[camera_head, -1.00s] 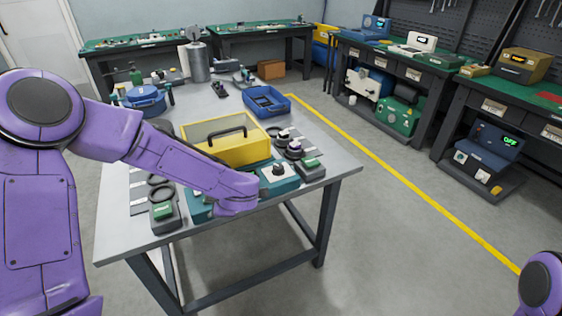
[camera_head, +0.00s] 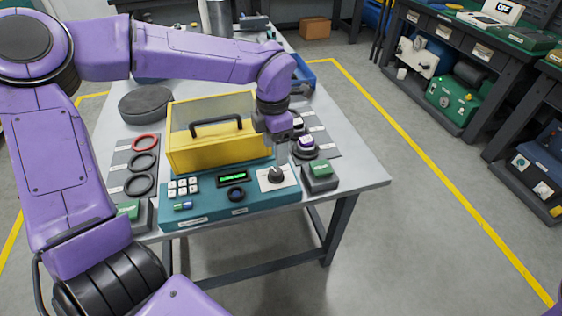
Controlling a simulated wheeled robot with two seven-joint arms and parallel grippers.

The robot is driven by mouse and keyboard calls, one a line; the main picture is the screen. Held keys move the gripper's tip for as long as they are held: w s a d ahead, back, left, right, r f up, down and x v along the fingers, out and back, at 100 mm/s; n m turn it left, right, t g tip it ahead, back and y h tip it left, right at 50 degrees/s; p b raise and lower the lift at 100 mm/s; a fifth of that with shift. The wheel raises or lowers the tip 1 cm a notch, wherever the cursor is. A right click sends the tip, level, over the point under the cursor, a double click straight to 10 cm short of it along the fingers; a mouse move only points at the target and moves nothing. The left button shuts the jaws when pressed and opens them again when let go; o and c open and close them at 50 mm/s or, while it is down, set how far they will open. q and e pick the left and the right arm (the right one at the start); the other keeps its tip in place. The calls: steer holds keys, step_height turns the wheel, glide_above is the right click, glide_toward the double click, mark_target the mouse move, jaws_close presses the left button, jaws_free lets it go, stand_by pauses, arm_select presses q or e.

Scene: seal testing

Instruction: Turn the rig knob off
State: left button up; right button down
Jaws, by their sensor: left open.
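The rig (camera_head: 215,205) is a teal panel with a lit green display (camera_head: 233,178), white keys and a yellow box (camera_head: 212,155) with a black handle behind it. The rig knob (camera_head: 276,175) is a dark knob on a pale plate at the panel's right side. My left gripper (camera_head: 282,155) is open, pointing down just above and behind the knob. I cannot tell whether its fingers touch the knob. My right gripper does not show.
Black and red rings (camera_head: 142,160) lie on a mat at the left. A green-topped block (camera_head: 320,174) stands right of the panel, close to the knob. Dark round parts (camera_head: 303,148) stand behind it. A grey disc (camera_head: 145,102) lies at the back left.

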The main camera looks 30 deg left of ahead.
mark_target(276, 170)
arm_select(q)
step_height(276, 170, down, 7)
steer(key=shift+w+d+f, duration=0.1)
steer(key=shift+d+f, duration=0.05)
steer(key=shift+s, duration=0.25)
steer(key=shift+w, duration=0.1)
steer(key=c, duration=1.1)
steer(key=shift+o, duration=0.2)
steer(key=n, duration=0.3)
steer(key=shift+n, duration=2.5)
